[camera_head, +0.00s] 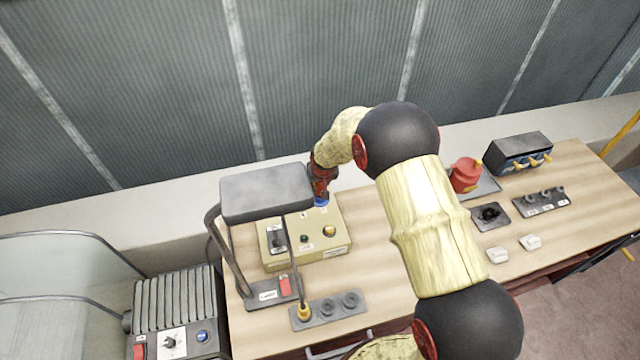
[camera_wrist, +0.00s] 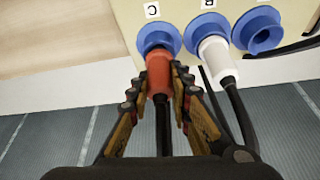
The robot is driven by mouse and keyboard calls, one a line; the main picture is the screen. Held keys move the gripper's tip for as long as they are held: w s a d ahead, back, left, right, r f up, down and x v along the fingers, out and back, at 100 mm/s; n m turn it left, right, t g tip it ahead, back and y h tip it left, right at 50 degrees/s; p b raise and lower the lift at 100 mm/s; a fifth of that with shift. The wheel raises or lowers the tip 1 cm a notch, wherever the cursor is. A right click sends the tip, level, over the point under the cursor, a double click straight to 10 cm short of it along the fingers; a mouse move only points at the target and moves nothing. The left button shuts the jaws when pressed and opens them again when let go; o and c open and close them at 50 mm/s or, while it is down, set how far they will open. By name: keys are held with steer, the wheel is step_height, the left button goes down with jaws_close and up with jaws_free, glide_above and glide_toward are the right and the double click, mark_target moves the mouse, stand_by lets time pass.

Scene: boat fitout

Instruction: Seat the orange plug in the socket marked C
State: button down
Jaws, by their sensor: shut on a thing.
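The orange plug (camera_wrist: 158,76) is between the fingers of my gripper (camera_wrist: 160,92) in the wrist view, its cable hanging behind it. Its front end overlaps the blue ring of the socket marked C (camera_wrist: 158,33) and lines up with it. How deep it sits is hidden. A white plug (camera_wrist: 216,58) stands in the blue socket marked B (camera_wrist: 205,27) beside it. In the head view my gripper (camera_head: 321,192) is at the far side of the beige box (camera_head: 335,240), and the plug cannot be made out there.
A third blue socket (camera_wrist: 260,27) has a black cable close below it. A grey lamp (camera_head: 265,192) stands close left of my gripper. A grey socket strip (camera_head: 330,312) holds a yellow plug. A red object (camera_head: 465,175) and black panels sit at the right of the wooden bench (camera_head: 370,250).

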steer(key=shift+f+b, duration=0.4)
steer(key=shift+f, duration=0.1)
steer(key=c, duration=1.6)
jaws_free()
steer(key=shift+o, duration=0.3)
steer(key=v, duration=1.2)
